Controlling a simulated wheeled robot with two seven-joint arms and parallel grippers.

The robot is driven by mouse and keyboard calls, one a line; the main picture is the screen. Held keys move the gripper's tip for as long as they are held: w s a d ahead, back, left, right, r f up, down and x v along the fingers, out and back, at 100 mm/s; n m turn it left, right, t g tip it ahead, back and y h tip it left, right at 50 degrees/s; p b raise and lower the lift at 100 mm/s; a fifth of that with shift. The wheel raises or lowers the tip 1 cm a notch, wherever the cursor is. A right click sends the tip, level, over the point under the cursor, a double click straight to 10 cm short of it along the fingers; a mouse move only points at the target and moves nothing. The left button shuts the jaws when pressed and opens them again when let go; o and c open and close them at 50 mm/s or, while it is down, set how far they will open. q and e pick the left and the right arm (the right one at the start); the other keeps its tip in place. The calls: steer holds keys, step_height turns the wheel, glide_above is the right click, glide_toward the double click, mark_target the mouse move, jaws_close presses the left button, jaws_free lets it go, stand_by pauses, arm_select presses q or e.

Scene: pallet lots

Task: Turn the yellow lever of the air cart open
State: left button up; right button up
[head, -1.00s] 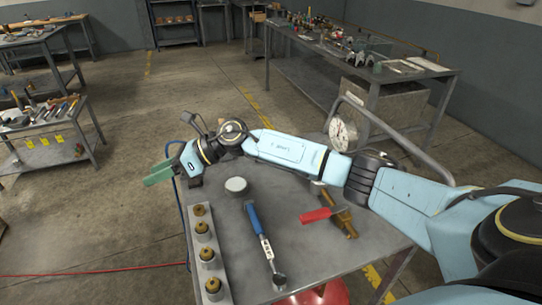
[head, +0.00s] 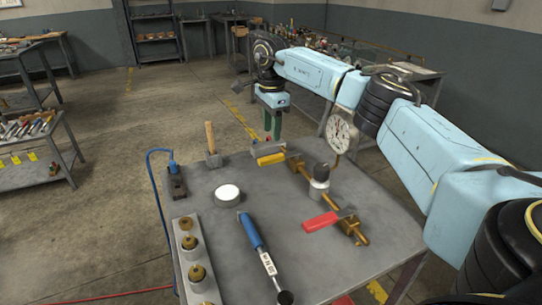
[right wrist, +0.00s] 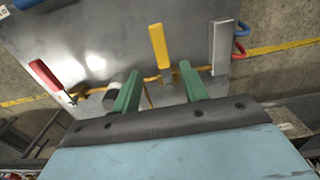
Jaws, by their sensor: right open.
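The air cart's grey top (head: 300,265) carries a brass pipe (head: 332,208) with two levers. The yellow lever (head: 271,159) is at the pipe's far end; it also shows in the right wrist view (right wrist: 158,45), between and beyond my fingers. The red lever (head: 322,221) is at the near end, and at left in the right wrist view (right wrist: 45,75). My right gripper (head: 272,128), with green fingers, points down just above the yellow lever. It is open and empty, and no contact shows. My left gripper is out of view.
A dial gauge (head: 341,132) stands at the cart's right side. A blue-handled tool (head: 252,232), a white round puck (head: 227,193), a wooden-handled tool (head: 211,138) and a row of brass fittings (head: 197,272) occupy the cart top. A blue hose (head: 152,185) runs at its left edge.

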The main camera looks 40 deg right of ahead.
mark_target(271, 157)
step_height(271, 157, down, 9)
steer(key=shift+r+b, duration=0.2)
steer(key=shift+b, duration=0.7)
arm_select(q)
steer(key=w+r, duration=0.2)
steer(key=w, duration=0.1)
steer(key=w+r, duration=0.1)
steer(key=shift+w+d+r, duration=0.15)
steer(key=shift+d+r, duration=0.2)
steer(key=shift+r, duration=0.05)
arm_select(e)
jaws_close()
